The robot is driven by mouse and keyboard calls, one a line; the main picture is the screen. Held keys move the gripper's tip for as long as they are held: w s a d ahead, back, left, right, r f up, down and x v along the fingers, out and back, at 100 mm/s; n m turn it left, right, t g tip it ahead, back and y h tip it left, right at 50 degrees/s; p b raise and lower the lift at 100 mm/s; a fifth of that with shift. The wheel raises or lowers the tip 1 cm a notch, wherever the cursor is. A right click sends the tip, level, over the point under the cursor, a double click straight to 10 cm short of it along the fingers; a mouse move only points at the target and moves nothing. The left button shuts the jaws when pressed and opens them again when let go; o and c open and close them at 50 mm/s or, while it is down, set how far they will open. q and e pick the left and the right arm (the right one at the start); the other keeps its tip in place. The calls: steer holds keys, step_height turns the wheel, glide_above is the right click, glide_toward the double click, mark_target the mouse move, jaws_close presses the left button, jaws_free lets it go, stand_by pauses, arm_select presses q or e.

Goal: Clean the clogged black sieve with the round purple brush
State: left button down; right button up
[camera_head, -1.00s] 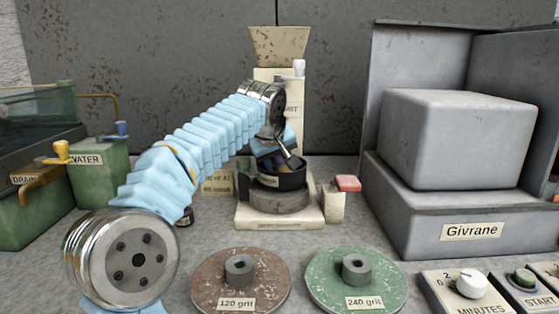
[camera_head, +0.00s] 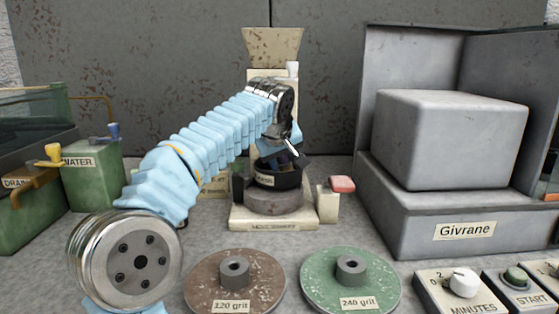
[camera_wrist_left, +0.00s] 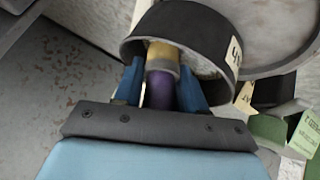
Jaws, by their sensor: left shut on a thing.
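The black sieve (camera_head: 286,181) sits on the round grey support of the cream machine in the head view. In the left wrist view the sieve (camera_wrist_left: 205,27) shows as a black ring, with pale material near its near edge. My left gripper (camera_wrist_left: 162,80) is shut on the round purple brush (camera_wrist_left: 160,94). The brush's tan end reaches inside the sieve's rim; whether it touches the mesh is hidden. In the head view my left gripper (camera_head: 284,160) is over the sieve, partly hidden by its own wrist. My right gripper is not in view.
A cream hopper (camera_head: 272,46) tops the machine behind the sieve. A red-topped block (camera_head: 341,184) stands to its right. The brown (camera_head: 234,284) and green (camera_head: 350,281) grit discs lie in front. The grey Givrane unit (camera_head: 465,230) fills the right; green tanks stand at the left.

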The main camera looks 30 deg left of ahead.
arm_select(q)
steer(key=shift+f+b, duration=0.35)
stand_by(0.5)
stand_by(0.6)
steer(key=shift+w+r+p, duration=0.1)
steer(key=shift+w+p, duration=0.05)
steer(key=shift+p, duration=0.2)
steer(key=shift+w+d+p, duration=0.2)
steer(key=shift+w+p, duration=0.45)
steer(key=shift+w, duration=0.1)
steer(key=shift+s, duration=0.15)
steer(key=shift+s+a+b, duration=0.25)
steer(key=shift+s+b, duration=0.35)
steer(key=shift+s, duration=0.25)
steer(key=shift+s+a+b, duration=0.25)
steer(key=shift+s+b, duration=0.35)
steer(key=shift+s, duration=0.2)
steer(key=shift+w, duration=0.1)
